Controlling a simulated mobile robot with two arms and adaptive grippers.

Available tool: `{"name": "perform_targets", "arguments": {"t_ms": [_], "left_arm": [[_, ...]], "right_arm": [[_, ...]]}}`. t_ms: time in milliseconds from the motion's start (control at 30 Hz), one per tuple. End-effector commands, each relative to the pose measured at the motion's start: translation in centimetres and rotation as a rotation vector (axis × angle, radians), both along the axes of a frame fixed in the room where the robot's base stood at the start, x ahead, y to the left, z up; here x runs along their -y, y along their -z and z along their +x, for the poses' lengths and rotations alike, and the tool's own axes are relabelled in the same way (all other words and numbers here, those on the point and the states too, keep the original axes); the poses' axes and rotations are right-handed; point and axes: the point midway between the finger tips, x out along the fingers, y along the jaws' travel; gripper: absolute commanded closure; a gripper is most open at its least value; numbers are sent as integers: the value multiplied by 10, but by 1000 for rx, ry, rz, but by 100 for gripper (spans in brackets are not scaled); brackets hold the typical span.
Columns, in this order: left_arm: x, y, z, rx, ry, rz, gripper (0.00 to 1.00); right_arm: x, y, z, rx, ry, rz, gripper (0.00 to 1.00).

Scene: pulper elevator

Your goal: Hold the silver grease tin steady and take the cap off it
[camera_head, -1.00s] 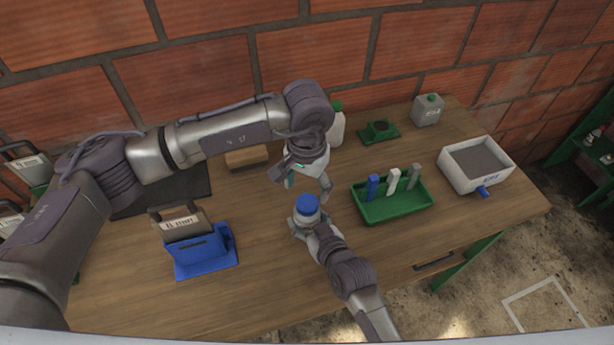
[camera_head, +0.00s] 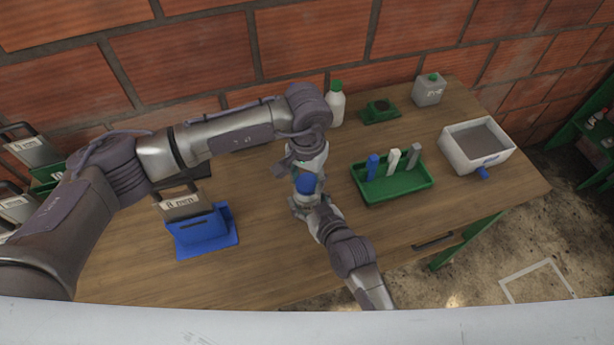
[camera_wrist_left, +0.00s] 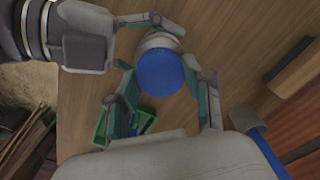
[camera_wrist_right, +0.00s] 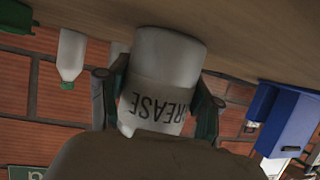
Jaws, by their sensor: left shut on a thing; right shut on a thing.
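The silver grease tin (camera_head: 303,201) stands near the table's front middle, its blue cap (camera_head: 306,184) on top. In the right wrist view the tin (camera_wrist_right: 160,75) shows its GREASE label, inverted in the picture. My right gripper (camera_head: 309,206) is shut around the tin's body from the front. My left gripper (camera_head: 306,178) reaches in from above and is shut on the blue cap. The left wrist view shows the cap (camera_wrist_left: 160,73) between its fingers, with the tin's silver rim behind. The cap's seam with the tin is partly hidden by the fingers.
A green tray (camera_head: 398,192) with upright blue, white and grey pieces stands right of the tin. A blue holder (camera_head: 203,234) stands left. A white bottle (camera_head: 336,108), green stand (camera_head: 380,112), grey canister (camera_head: 429,92) and white box (camera_head: 452,152) stand further back or right.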

Motion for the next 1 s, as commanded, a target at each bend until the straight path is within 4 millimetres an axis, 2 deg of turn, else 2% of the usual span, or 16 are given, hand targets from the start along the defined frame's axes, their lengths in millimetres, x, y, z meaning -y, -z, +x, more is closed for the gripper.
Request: {"name": "perform_targets", "arguments": {"t_ms": [33, 100, 267, 367, 1000], "left_arm": [[0, 0, 0, 0, 0, 0, 85], [0, 0, 0, 0, -1, 0, 91], [0, 0, 0, 0, -100, 1, 91], [-1, 0, 0, 1, -280, 3, 91], [0, -1, 0, 0, -1727, 2, 91]], "right_arm": [[0, 1, -1, -3, 0, -1, 100], [0, 1, -1, -3, 0, -1, 100], [0, 1, -1, -3, 0, -1, 100], [0, 1, -1, -3, 0, -1, 100], [0, 2, -1, -4, 0, -2, 100]]}}
